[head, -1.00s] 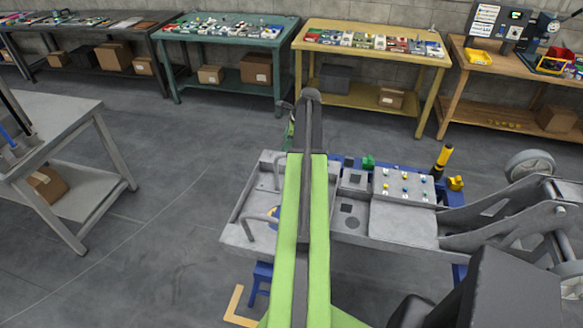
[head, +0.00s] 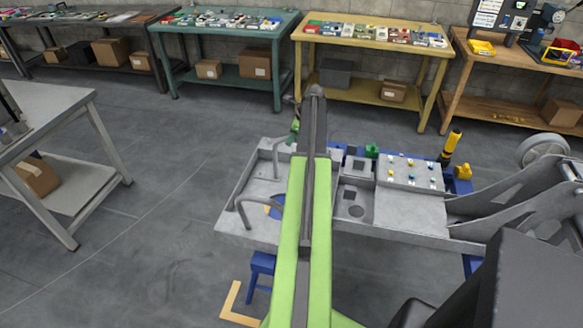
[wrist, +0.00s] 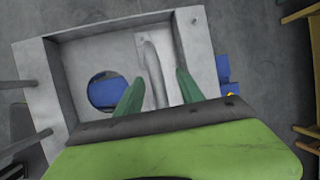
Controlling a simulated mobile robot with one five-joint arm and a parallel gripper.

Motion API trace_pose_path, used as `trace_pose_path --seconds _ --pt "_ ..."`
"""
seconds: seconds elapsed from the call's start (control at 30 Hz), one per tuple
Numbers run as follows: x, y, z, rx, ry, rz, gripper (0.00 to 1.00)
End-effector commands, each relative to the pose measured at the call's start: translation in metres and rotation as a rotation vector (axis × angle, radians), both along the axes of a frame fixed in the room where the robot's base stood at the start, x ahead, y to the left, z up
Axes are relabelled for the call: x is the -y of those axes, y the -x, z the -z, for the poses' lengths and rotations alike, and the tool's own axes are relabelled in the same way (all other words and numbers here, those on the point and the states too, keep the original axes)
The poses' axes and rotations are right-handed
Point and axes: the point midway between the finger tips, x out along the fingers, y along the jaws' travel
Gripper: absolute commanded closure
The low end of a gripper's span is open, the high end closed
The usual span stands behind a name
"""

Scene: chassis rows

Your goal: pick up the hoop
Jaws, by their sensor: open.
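A grey bent-bar hoop (head: 276,160) stands in the left bay of the grey chassis tray (head: 232,222), just left of my gripper in the head view. A second bent grey bar (head: 242,211) stands nearer in the same bay. My gripper (head: 294,132) has green fingers, partly hidden behind my arm. In the wrist view my gripper (wrist: 160,77) is open, its fingers apart over the tray. A pale grey bar, which looks like a hoop (wrist: 152,68), shows between the fingertips; I cannot tell its height or whether they touch it.
A round hole with blue (wrist: 105,92) is left of the fingers. Right of my arm, the chassis has a panel of coloured knobs (head: 410,172), a yellow-black post (head: 451,145) and a wheel (head: 543,148). A grey bench (head: 45,115) stands left, with open floor between.

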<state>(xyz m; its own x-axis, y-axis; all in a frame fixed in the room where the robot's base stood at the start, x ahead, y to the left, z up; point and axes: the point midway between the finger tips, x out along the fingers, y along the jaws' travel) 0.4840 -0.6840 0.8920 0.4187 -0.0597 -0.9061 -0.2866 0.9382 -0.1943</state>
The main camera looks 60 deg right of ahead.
Motion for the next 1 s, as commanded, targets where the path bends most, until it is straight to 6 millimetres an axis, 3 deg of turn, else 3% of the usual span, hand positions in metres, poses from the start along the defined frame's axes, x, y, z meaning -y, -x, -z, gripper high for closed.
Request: trace_pose_path --seconds 0.17,0.47,0.7,1.0 --pt "0.000 -0.002 0.004 0.000 0.000 0.000 0.55" --pt "-0.001 -0.021 0.049 0.000 0.000 -0.001 0.55" --pt "-0.001 -0.023 0.047 0.000 0.000 -0.001 0.55" --pt "-0.001 -0.023 0.047 0.000 0.000 -0.001 0.92"
